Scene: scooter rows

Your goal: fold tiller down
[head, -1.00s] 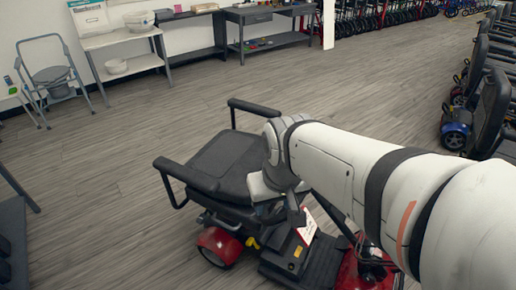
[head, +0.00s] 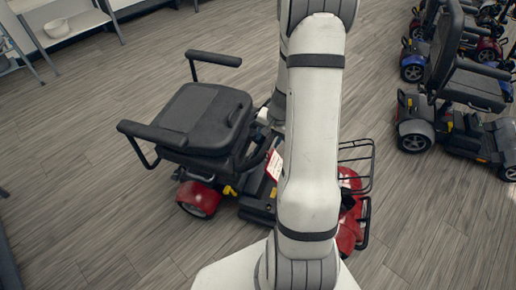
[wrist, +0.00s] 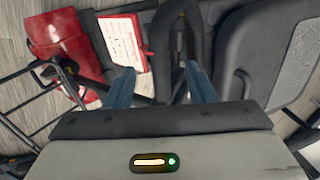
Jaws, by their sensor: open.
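The red mobility scooter (head: 198,197) stands below me, with a black folded-looking seat (head: 205,112) and armrests at its left. My arm covers most of its tiller in the head view. In the wrist view a dark loop-shaped bar, seemingly the tiller handle (wrist: 161,35), stands just beyond my gripper (wrist: 160,84). My gripper is open, its two blue fingers apart on either side of the bar's lower part. I cannot tell whether they touch it. A white card with a red edge (wrist: 122,44) lies left of the bar.
A wire basket (head: 357,165) sits at the scooter's right end, by the red front cover (wrist: 62,42). Other scooters (head: 466,125) stand in rows at the right. Wooden floor (head: 90,190) is clear at the left.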

